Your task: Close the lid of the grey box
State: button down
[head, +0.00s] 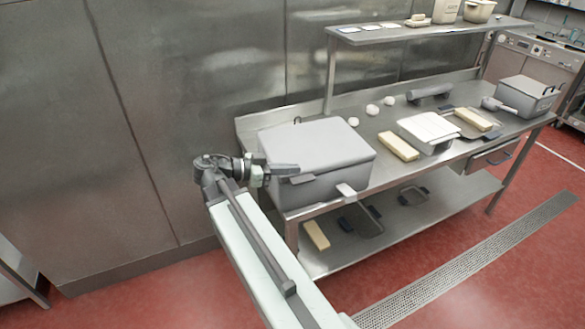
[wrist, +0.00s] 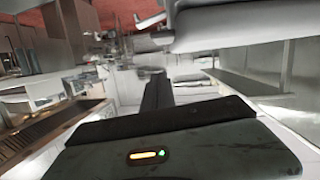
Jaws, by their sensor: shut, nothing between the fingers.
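The grey box (head: 325,187) stands at the left end of the steel work table. Its flat grey lid (head: 315,142) lies over the top and looks down or nearly down; I cannot tell whether it is fully seated. My gripper (head: 294,168) is shut and empty at the box's left front, close to the lid's front edge. Whether it touches the lid is unclear. In the wrist view, my gripper's dark fingers (wrist: 157,92) point ahead, with a large pale grey surface above and to the right.
The table (head: 385,177) also holds a cream block (head: 398,146), a white-topped container (head: 428,130), white balls and a second grey box (head: 527,95) at the right. A shelf (head: 430,31) runs above. A steel wall is behind; red floor is open in front.

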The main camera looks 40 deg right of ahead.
jog(key=p+v, duration=0.1)
jog(key=v, duration=0.8)
jog(key=shift+a, duration=0.15)
jog(key=shift+w, duration=0.1)
jog(key=a+f+n+t+y, duration=0.2)
jog(key=a+f+n+y, duration=0.25)
jog(key=f, duration=0.25)
jog(key=a+f+n+t+y, duration=0.1)
jog(key=a+f+n+y, duration=0.35)
jog(key=f, duration=0.25)
jog(key=w+a+f+n+t+y, duration=0.1)
jog(key=a+f+n+y, duration=0.1)
jog(key=a+n, duration=0.4)
jog(key=w+a+f+n+t+y, duration=0.1)
jog(key=a+f+n+y, duration=0.1)
jog(key=a+n, duration=0.4)
jog(key=shift+w+t+y, duration=0.3)
jog(key=shift+y, duration=0.4)
